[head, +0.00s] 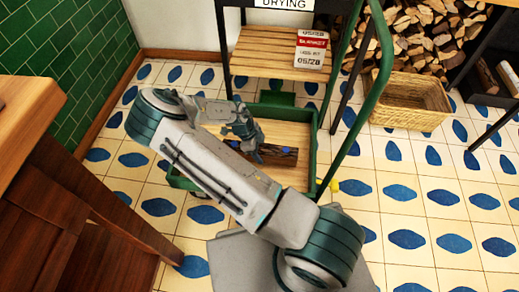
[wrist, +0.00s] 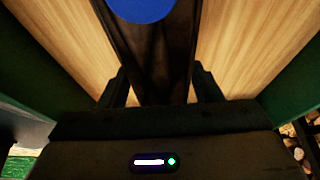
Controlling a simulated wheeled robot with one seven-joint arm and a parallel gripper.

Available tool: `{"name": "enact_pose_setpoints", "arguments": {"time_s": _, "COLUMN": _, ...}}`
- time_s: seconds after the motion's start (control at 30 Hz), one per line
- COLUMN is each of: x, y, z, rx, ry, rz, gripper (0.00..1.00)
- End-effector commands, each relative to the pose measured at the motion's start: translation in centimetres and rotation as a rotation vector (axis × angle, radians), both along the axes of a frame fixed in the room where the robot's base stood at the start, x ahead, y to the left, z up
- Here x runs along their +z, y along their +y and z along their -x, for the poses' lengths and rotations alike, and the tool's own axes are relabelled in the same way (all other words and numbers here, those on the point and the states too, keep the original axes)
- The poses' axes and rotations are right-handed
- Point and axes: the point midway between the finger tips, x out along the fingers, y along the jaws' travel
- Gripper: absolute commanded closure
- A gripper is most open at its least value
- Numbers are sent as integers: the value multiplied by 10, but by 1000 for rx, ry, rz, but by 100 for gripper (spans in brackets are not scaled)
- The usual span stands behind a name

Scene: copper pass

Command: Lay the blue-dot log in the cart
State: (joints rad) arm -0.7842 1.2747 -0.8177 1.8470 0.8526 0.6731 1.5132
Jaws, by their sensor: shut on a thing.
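The blue-dot log (head: 278,154) is dark brown with a blue disc on it. It lies across the view inside the green-walled cart (head: 311,168), low over the pale wooden floor. My gripper (head: 256,148) is shut on the log near its left part. In the wrist view my fingers (wrist: 161,88) stand on both sides of the log (wrist: 160,60), with the blue disc at the top edge. Plank floor shows on both sides of it, with green cart walls beyond. I cannot tell whether the log touches the floor.
A drying rack with a slatted shelf (head: 262,52) and a tag (head: 311,50) stands behind the cart. A wicker basket (head: 408,102) and stacked firewood (head: 425,35) are at the right. A wooden table (head: 35,125) stands at the left. Tiled floor is clear at the lower right.

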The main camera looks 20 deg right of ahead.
Motion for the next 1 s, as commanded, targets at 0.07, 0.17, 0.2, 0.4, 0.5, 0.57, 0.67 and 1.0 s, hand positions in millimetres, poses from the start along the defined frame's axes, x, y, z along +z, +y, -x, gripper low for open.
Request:
{"name": "enact_pose_setpoints", "arguments": {"time_s": 0.07, "x": 0, "y": 0, "z": 0, "rx": 0, "ry": 0, "rz": 0, "gripper": 39}}
{"name": "enact_pose_setpoints", "arguments": {"time_s": 0.17, "x": 0, "y": 0, "z": 0, "rx": 0, "ry": -1, "rz": 0, "gripper": 19}}
{"name": "enact_pose_setpoints", "arguments": {"time_s": 0.2, "x": 0, "y": 0, "z": 0, "rx": 0, "ry": -1, "rz": 0, "gripper": 19}}
{"name": "enact_pose_setpoints", "arguments": {"time_s": 0.4, "x": 1, "y": 0, "z": 0, "rx": 0, "ry": -1, "rz": 0, "gripper": 19}}
{"name": "enact_pose_setpoints", "arguments": {"time_s": 0.5, "x": 7, "y": 0, "z": 0, "rx": 2, "ry": -1, "rz": 1, "gripper": 19}}
{"name": "enact_pose_setpoints", "arguments": {"time_s": 0.57, "x": 14, "y": 0, "z": -1, "rx": 2, "ry": -3, "rz": 0, "gripper": 19}}
{"name": "enact_pose_setpoints", "arguments": {"time_s": 0.67, "x": 32, "y": 7, "z": -3, "rx": 3, "ry": -3, "rz": -1, "gripper": 19}}
{"name": "enact_pose_setpoints", "arguments": {"time_s": 1.0, "x": 100, "y": 33, "z": -14, "rx": 3, "ry": -3, "rz": -1, "gripper": 19}}
